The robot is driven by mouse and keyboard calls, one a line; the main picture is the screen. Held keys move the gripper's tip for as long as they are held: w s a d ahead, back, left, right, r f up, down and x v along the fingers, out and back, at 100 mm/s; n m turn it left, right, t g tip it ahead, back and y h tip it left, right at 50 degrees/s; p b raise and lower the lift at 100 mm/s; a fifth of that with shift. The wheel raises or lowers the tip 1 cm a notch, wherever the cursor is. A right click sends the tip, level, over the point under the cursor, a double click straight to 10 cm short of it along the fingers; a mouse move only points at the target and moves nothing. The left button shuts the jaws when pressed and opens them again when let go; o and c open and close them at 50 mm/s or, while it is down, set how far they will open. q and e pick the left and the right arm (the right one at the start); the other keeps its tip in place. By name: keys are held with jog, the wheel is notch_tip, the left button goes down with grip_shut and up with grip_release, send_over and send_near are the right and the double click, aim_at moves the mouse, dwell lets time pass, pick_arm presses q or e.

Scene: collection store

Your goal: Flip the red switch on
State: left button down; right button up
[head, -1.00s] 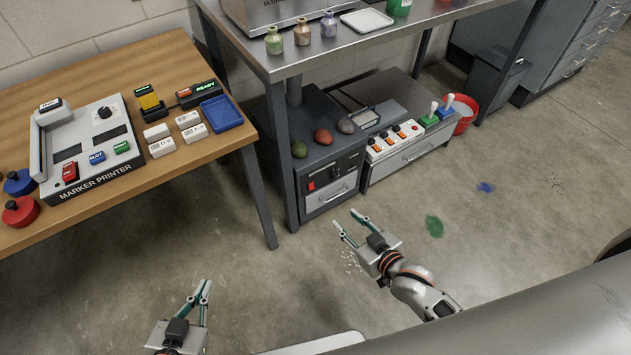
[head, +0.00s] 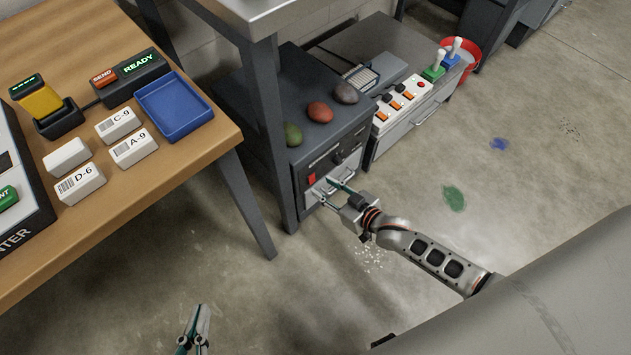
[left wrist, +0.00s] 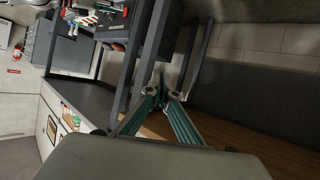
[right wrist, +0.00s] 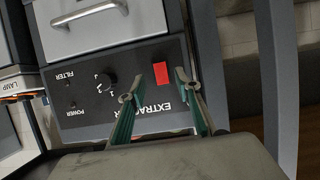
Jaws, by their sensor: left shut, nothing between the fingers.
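The red switch (head: 312,178) sits on the dark front panel of the extractor box (head: 335,150) under the steel bench. In the right wrist view the switch (right wrist: 161,72) is a plain red rectangle beside the upside-down "EXTRA..." lettering. My right gripper (right wrist: 157,88) is open and empty, its fingers spread in front of the panel with the switch between them in that view. In the head view my right gripper (head: 325,186) is close to the switch; I cannot tell whether it touches. My left gripper (head: 203,309) is shut and empty at the bottom, over the floor, away from the box.
A drawer handle (right wrist: 85,14) juts from the box close to the panel. A dark bench leg (head: 268,120) stands left of the box. The wooden table (head: 150,190) with blue tray and labelled blocks is at left. A switch strip (head: 402,100) is right of the box.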

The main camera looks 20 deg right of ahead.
aim_at(313, 181)
jog(key=shift+w+a+f+b, duration=0.35)
jog(key=shift+w+a+f, duration=0.05)
jog(key=shift+w+f, duration=0.4)
jog(key=shift+w+a+f, duration=0.1)
jog(key=shift+w+a, duration=0.1)
jog(key=shift+w, duration=0.4)
pick_arm(q)
jog(key=shift+s+d+n, duration=0.1)
jog(key=shift+d+n, duration=0.5)
jog(key=shift+d, duration=0.3)
pick_arm(e)
jog(key=shift+w, duration=0.2)
jog(key=shift+c, duration=0.3)
